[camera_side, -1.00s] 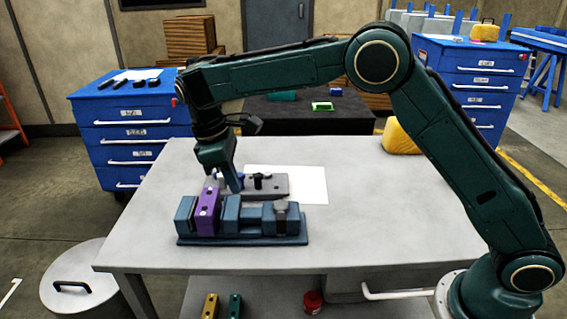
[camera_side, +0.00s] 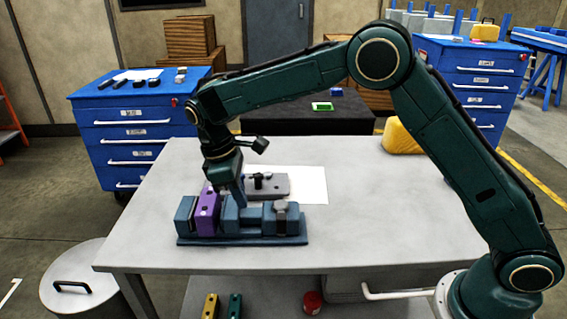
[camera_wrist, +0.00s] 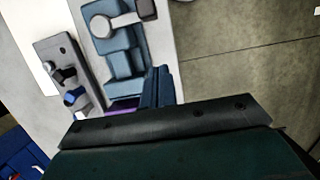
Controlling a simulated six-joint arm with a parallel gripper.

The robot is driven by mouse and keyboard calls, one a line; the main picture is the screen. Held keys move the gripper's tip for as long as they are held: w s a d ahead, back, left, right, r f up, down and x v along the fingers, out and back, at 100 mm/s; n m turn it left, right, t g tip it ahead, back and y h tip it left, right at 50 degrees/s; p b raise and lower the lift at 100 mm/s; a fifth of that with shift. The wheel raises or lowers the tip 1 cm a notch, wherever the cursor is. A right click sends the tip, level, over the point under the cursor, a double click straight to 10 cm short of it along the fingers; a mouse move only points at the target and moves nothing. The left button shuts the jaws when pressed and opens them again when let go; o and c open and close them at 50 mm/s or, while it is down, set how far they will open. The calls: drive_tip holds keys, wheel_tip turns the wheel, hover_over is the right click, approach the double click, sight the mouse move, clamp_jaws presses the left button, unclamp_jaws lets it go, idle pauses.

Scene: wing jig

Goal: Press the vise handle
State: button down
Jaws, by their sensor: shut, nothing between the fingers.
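The blue-grey vise (camera_side: 263,239) sits near the front of the table with a purple block (camera_side: 206,212) at its left jaw. Its grey handle (camera_side: 281,207) is on the right part of the vise and shows as a grey lever with a round end in the wrist view (camera_wrist: 118,23). My gripper (camera_side: 241,203) is shut and empty, pointing down near the middle of the vise, just right of the purple block. Its fingers (camera_wrist: 160,75) show beside the vise in the wrist view. I cannot tell whether they touch it. The gripper partly hides the block in the wrist view.
A grey plate (camera_side: 277,186) with a black knob (camera_side: 259,180) lies behind the vise, by a white sheet (camera_side: 314,185). A yellow case (camera_side: 400,139) stands at the table's back right.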

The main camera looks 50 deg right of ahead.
drive_tip(key=s+d+f, duration=0.3)
drive_tip(key=s+f, duration=0.1)
drive_tip(key=f, duration=0.1)
drive_tip(key=shift+d+f, duration=0.3)
drive_tip(key=shift+d, duration=0.1)
